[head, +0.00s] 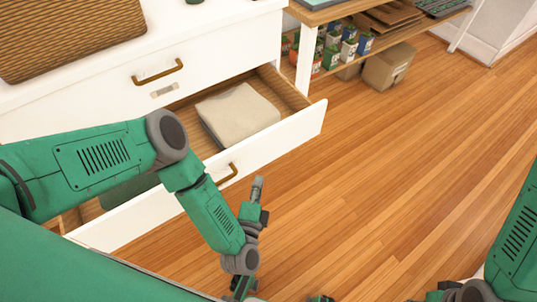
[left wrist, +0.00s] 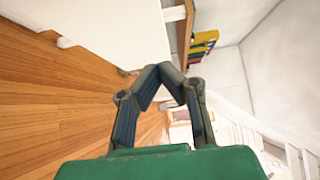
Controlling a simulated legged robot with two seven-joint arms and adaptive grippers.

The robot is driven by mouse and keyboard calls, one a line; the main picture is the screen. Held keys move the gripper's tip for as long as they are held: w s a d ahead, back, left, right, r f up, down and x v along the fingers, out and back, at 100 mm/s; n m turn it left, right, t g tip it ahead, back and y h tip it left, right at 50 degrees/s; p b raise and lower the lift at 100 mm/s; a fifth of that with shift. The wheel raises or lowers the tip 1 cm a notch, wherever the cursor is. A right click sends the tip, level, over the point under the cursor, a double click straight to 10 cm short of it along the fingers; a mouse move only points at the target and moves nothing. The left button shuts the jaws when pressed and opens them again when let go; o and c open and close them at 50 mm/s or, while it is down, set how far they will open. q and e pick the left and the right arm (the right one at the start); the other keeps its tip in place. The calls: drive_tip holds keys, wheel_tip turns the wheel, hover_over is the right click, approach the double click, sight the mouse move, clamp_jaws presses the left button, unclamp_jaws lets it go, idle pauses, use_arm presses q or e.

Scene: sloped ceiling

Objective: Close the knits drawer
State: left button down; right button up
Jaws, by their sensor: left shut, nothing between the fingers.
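The open drawer (head: 285,142) is pulled out from a white dresser. It has a white front, wooden inside walls and a brass handle (head: 228,175). A folded beige cloth, seemingly a knit (head: 238,112), lies inside, with a dark green item (head: 130,190) partly hidden by my left arm. My left gripper (head: 257,190) is shut and empty, outside the drawer front, just right of and below the handle. In the left wrist view, its fingertips (left wrist: 166,68) meet near a white panel. At the bottom right of the head view, my right wrist shows partly; its fingers are not clear.
A closed drawer (head: 215,58) with a brass handle and a small unreadable label sits above the open one. A woven basket (head: 70,30) stands on the dresser top. A shelf with small cartons and a cardboard box (head: 388,68) stands behind. The wooden floor right of the drawer is clear.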

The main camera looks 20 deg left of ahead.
use_arm(q)
drive_tip(key=b, duration=0.2)
approach(261, 138)
drive_tip(key=w+d, duration=0.2)
drive_tip(key=w, duration=0.2)
drive_tip(key=shift+w+a+f, duration=0.1)
drive_tip(key=shift+w+a, duration=1)
drive_tip(key=shift+w, duration=0.05)
drive_tip(key=shift+w+a, duration=0.25)
drive_tip(key=shift+w, duration=0.05)
use_arm(e)
drive_tip(key=shift+d+f, duration=0.15)
drive_tip(key=shift+f, duration=1)
